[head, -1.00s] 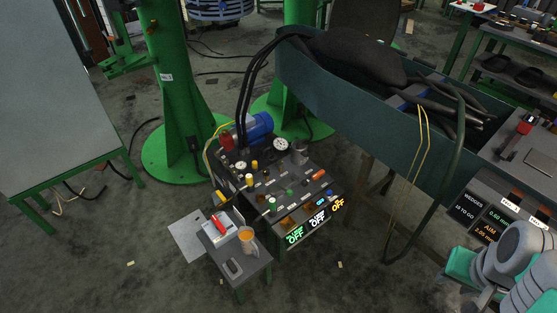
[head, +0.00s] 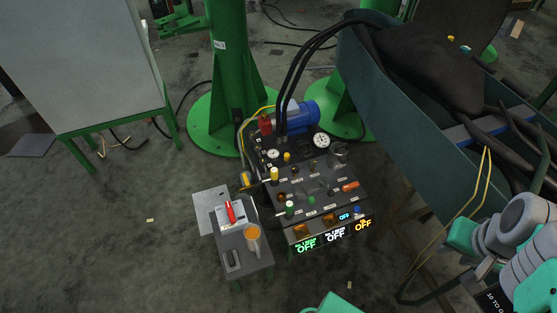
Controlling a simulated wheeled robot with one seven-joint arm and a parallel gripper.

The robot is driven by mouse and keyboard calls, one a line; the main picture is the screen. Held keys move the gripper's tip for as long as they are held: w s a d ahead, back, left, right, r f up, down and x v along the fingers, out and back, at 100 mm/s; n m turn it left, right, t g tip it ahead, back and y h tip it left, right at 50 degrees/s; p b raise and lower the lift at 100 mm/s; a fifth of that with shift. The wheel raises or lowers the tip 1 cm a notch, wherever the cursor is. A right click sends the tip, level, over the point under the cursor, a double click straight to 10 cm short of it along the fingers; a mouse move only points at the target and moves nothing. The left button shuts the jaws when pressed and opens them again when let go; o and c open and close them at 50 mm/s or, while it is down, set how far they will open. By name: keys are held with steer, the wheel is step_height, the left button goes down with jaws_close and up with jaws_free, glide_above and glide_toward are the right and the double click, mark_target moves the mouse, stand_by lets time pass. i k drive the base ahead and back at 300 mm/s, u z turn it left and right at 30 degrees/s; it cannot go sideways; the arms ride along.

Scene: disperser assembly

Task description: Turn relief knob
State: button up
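The dark control panel (head: 320,178) stands at the middle of the head view, with its top face tilted up. It bears several small knobs and levers, among them a yellow-topped one (head: 274,174), a green-topped one (head: 289,207), a small yellow one (head: 287,157) and an orange-red one (head: 350,186). The labels are too small to read, so I cannot tell which is the relief knob. My grey and green arm links show at the lower right, apart from the panel. No gripper fingers are visible.
A teal trough (head: 425,112) lies right. Open floor (head: 130,240) is at left.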

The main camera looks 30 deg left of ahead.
mark_target(295, 169)
steer(key=u, duration=0.9)
steer(key=i, duration=0.8)
steer(key=u, duration=0.95)
